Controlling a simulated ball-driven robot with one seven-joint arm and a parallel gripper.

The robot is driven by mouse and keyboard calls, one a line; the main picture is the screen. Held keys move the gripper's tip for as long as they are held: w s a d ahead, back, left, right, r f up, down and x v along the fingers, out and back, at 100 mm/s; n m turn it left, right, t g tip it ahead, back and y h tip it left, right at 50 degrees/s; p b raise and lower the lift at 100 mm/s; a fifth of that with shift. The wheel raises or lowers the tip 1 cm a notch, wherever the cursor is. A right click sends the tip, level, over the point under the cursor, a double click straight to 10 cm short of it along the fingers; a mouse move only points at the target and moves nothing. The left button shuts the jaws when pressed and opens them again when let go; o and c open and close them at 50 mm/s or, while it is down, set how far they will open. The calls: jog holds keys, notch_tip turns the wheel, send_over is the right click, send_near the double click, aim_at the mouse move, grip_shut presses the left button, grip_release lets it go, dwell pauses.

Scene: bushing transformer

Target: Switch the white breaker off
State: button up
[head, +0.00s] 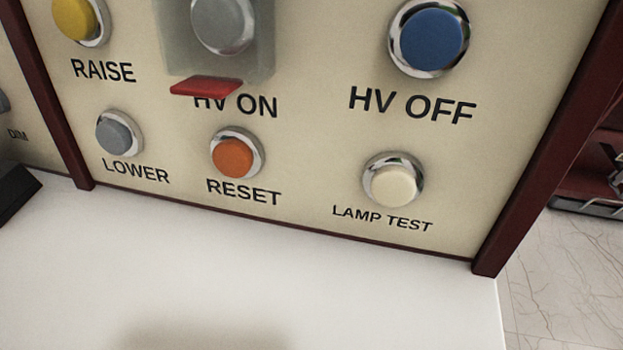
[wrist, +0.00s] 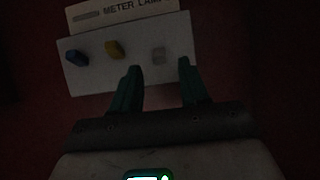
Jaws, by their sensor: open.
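The white breaker (wrist: 158,55) is a small pale toggle at the right of a light grey panel (wrist: 90,82) in the dim wrist view. My gripper (wrist: 160,64) is open, with its two dark green fingers apart and pointing at the panel. In the picture the white breaker lies between and slightly above the fingertips. I cannot tell how far the fingertips are from it, and contact is not clear. The head view shows neither the white breaker nor my gripper.
A "METER LAMP" label (wrist: 120,12) is above. The head view shows a button panel (head: 300,150) with a blue HV OFF button (head: 430,38) above a white ledge (head: 300,270).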

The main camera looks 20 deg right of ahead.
jog(key=v, duration=0.7)
jog(key=shift+f, duration=0.1)
dwell(0.4)
